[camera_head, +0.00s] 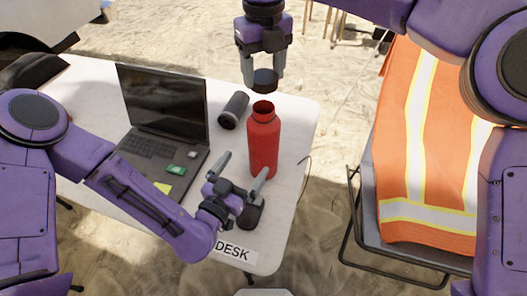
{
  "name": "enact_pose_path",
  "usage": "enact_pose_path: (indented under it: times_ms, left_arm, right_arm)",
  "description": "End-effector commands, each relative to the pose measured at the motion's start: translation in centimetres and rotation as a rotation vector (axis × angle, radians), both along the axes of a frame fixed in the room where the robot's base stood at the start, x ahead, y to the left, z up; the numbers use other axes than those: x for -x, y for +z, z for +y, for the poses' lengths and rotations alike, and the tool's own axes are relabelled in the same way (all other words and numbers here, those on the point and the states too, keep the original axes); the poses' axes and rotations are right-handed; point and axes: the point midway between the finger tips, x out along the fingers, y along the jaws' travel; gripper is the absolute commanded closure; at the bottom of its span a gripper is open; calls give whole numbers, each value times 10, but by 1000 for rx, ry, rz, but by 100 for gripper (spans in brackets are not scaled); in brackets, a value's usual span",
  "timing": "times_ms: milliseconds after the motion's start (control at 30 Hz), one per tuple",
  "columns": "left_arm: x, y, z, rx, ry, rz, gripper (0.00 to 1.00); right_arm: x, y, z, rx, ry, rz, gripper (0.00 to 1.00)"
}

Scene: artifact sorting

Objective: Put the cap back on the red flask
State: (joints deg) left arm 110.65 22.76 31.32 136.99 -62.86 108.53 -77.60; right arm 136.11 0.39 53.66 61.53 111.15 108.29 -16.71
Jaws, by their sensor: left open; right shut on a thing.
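The red flask (263,142) stands upright on the white table near its right edge, with its mouth open at the top. My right gripper (264,72) is shut on a dark round cap (264,84) and holds it above the flask mouth, apart from it. My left gripper (244,169) is open at the near left of the flask's lower body. One finger is close to the flask's base; I cannot tell whether it touches.
An open laptop (163,105) is left of the flask. A dark cylinder (233,110) lies behind the flask's left side. A small dark item (250,216) is beside my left gripper. An orange vest (402,150) covers a stand at the right, across a gap.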

Motion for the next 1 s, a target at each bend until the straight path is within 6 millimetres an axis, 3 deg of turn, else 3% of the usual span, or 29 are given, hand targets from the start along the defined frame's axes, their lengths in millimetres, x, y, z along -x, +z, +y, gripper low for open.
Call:
enact_pose_path:
  times_ms: [500, 700, 967, 1000]
  left_arm:
    - [-84, 0, -43, 1, 0, 0, 0]
    - [-96, 0, -49, 1, 1, 2, 0]
    - [-96, 0, -49, 1, 0, 2, 0]
    - [-96, 0, -49, 1, 0, 2, 13]
  right_arm:
    - [0, 0, 0, 0, 0, 0, 66]
    - [0, 0, 0, 0, 0, 0, 66]
    - [0, 0, 0, 0, 0, 0, 66]
    - [0, 0, 0, 0, 0, 0, 66]
